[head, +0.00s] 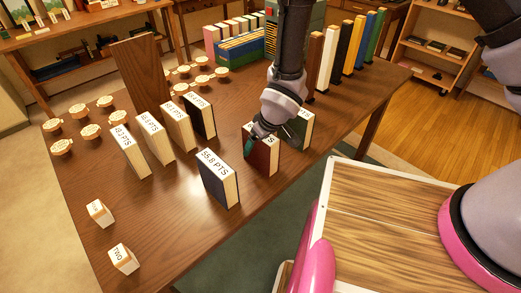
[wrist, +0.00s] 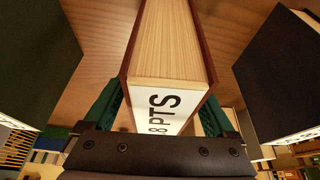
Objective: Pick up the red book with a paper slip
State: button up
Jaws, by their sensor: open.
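The red book (head: 262,156) stands upright on the desk, with a white paper slip on its top edge. In the wrist view the red book (wrist: 172,50) has cream pages facing the camera, and its slip reads "8 PTS" with the start cut off. My gripper (head: 254,138) is over the book's top in the head view and partly hides it. In the wrist view the green fingers of my gripper (wrist: 162,112) are open, one on each side of the book. I cannot tell if either finger touches a cover.
A dark green book (head: 302,128) stands just right of the red one, and a dark blue book (head: 218,180) marked "55.8 PTS" stands left. Several labelled books (head: 165,130) stand farther left. A row of tall books (head: 345,50) stands behind. The desk's front (head: 165,235) is largely clear.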

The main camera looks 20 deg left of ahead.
grip_shut()
